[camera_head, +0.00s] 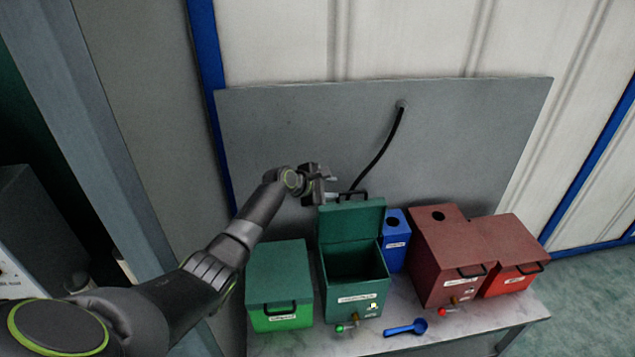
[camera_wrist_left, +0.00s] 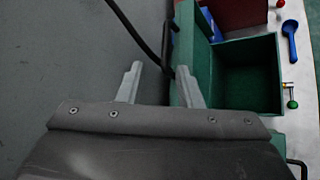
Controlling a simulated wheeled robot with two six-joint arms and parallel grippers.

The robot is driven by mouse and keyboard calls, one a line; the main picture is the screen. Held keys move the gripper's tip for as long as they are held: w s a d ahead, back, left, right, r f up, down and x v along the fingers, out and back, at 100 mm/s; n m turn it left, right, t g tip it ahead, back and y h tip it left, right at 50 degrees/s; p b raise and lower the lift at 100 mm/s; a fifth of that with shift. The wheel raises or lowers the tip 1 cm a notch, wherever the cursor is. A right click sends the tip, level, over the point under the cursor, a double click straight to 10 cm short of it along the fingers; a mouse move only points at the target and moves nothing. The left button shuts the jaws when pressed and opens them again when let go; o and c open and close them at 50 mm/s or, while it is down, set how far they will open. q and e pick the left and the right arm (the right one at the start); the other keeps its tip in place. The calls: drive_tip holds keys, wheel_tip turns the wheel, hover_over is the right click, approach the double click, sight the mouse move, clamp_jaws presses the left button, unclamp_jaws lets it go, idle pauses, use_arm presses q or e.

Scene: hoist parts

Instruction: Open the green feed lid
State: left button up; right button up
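The middle green box (camera_head: 354,291) stands on the bench with its inside showing. Its green lid (camera_head: 352,222) stands raised at the back, with a black handle on its upper edge. In the left wrist view the open box (camera_wrist_left: 245,75) is at the right and the raised lid (camera_wrist_left: 205,65) is beside the right finger. My left gripper (camera_head: 332,189) is at the lid's upper left corner; its fingers (camera_wrist_left: 158,80) are apart with nothing between them. I cannot tell whether the right finger touches the lid. My right gripper is in neither view.
A closed green box (camera_head: 279,286) stands left. A blue box (camera_head: 395,242), a brown-red box (camera_head: 445,255) and a red box (camera_head: 512,256) stand right. A blue scoop (camera_head: 407,328) lies in front. A grey panel (camera_head: 290,130) with a black hose (camera_head: 380,150) is behind.

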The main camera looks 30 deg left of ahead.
use_arm(q)
drive_tip(key=v, duration=0.5)
drive_tip(key=shift+s+a, duration=0.1)
drive_tip(key=shift+s, duration=0.1)
idle(0.4)
